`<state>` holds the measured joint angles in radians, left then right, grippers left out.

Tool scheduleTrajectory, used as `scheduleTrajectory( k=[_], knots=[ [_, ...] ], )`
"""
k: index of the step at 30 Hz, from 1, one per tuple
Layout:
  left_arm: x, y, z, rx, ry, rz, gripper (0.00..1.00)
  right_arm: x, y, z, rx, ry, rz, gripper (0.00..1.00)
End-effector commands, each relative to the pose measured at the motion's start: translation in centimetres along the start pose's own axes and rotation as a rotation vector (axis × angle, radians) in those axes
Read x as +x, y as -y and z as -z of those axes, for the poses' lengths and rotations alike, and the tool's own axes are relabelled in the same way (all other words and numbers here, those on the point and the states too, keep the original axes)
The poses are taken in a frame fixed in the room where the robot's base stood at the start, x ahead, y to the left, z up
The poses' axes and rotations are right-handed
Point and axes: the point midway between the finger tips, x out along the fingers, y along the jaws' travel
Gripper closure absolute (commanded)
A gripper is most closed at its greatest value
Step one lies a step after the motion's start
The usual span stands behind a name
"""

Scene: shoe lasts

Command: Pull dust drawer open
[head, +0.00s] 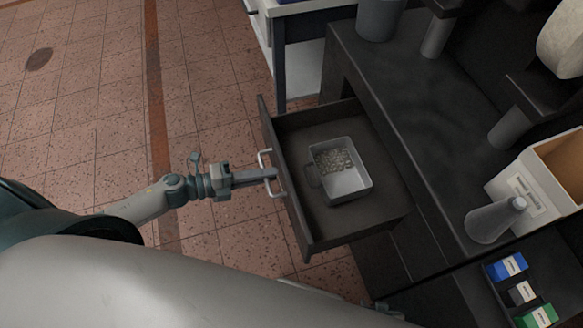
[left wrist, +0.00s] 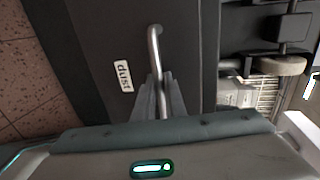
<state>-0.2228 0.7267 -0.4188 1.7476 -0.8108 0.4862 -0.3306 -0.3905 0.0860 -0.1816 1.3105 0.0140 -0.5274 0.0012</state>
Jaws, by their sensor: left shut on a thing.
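The dark dust drawer (head: 384,196) stands pulled out of the black bench in the head view. Its front carries a light metal bar handle (head: 264,158). In the left wrist view a white label reading "dust" (left wrist: 125,77) is on the drawer front, beside the handle (left wrist: 154,45). My left gripper (head: 270,174) is shut on the handle; its fingers (left wrist: 160,98) close around the bar in the left wrist view. A grey bin (head: 352,184) with pale bits in it sits inside the drawer. My right gripper is not visible.
The bench top holds a grey cone-shaped bottle (head: 492,220), a white box (head: 522,190) and a dark cylinder (head: 380,18). A tray with blue and green boxes (head: 537,317) is at lower right. Open tiled floor (head: 90,90) lies left of the drawer.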

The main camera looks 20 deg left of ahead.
Motion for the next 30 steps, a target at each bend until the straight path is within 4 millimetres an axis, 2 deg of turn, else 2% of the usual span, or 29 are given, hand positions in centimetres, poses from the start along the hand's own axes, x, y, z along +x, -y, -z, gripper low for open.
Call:
scheduleTrajectory(
  k=[3,9,23,24,30],
  knots=[
    [-2.3,-0.7,0.0,-0.001,0.001,-0.004,1.0,0.2,-0.3,-0.5,0.002,0.022,-0.003,0.69],
    [-4.4,-1.1,0.0,-0.001,0.001,-0.002,1.0,0.1,-0.5,-0.8,0.003,0.045,-0.005,0.69],
    [-4.9,-1.0,-0.1,0.0,0.002,0.0,1.0,0.1,-0.5,-0.9,0.004,0.052,-0.005,0.69],
    [-4.9,-1.0,-0.1,0.0,0.002,0.0,0.81,0.1,-0.5,-0.9,0.004,0.052,-0.005,0.69],
    [-4.9,-1.0,-0.1,0.0,0.001,0.0,0.81,0.1,-0.6,-0.9,0.004,0.051,-0.005,0.69]
  ],
)
